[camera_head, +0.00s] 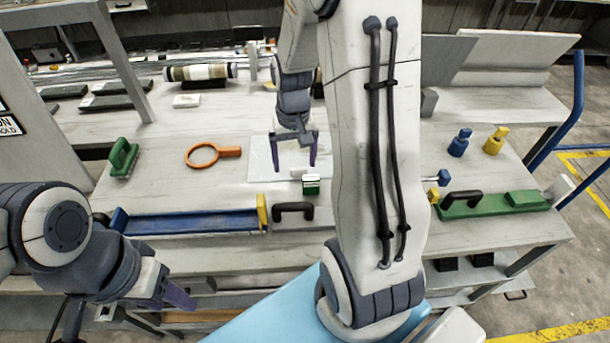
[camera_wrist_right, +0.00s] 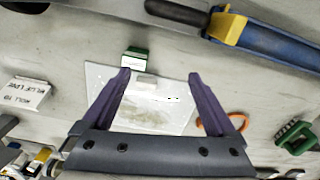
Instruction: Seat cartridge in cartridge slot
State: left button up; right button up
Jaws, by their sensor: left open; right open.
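A small green block with a white top (camera_head: 311,185), which may be the cartridge, stands on the bench at the near edge of a flat white plate (camera_head: 262,168). It also shows in the right wrist view (camera_wrist_right: 134,60). A small pale block (camera_wrist_right: 146,81) lies on the plate beside it. I cannot tell which part is the cartridge slot. My right gripper (camera_head: 293,160) is open and empty above the plate; its purple fingers also show in the right wrist view (camera_wrist_right: 158,78). My left gripper (camera_head: 172,294) is open, low at the left, in front of the bench, away from the blocks.
A blue trough (camera_head: 190,222) with a yellow end and a black handle (camera_head: 293,210) line the front edge. An orange ring (camera_head: 203,155) and green brush-like tool (camera_head: 122,158) lie left. Blue (camera_head: 459,143) and yellow (camera_head: 495,141) pieces and a green bar (camera_head: 495,205) are right.

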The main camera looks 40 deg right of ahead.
jog(key=m, duration=0.2)
send_over(311, 178)
jog(key=shift+d+f, duration=0.1)
jog(key=shift+f, duration=0.65)
jog(key=f, duration=0.4)
jog(key=shift+d+f, duration=0.25)
jog(key=shift+f, duration=0.05)
jog(key=shift+a+f+p, duration=0.15)
jog(key=shift+f+p, duration=0.35)
jog(key=shift+f, duration=1)
jog(key=shift+a+f+p, duration=0.1)
jog(key=shift+f+p, duration=0.35)
jog(key=shift+f, duration=1.05)
grip_shut()
